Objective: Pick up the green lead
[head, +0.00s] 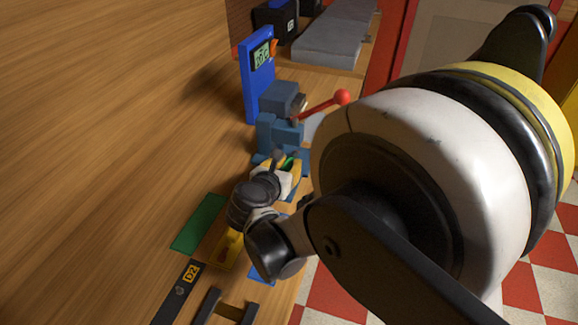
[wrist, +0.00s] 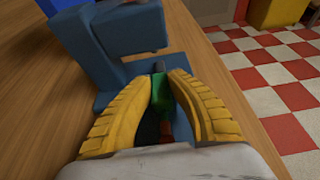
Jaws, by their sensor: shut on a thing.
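The green lead (wrist: 162,88) is between the two yellow ribbed fingers of my gripper (wrist: 167,92) in the wrist view. The fingers are closed in on it, and a dark tip shows beyond its green body. A blue machine (wrist: 130,40) stands just beyond the fingers, with its blue base under the lead. In the head view my gripper (head: 289,172) is beside this blue machine (head: 275,130), and a bit of the green lead (head: 290,161) shows at the fingers. I cannot tell whether the lead touches the base.
A red-knobbed lever (head: 342,97) sticks out from the machine. A blue meter (head: 257,80) stands behind it. A green mat (head: 200,224), a yellow piece (head: 223,245) and a black strip marked D2 (head: 180,290) lie on the wooden bench (head: 110,130). The bench's left side is clear.

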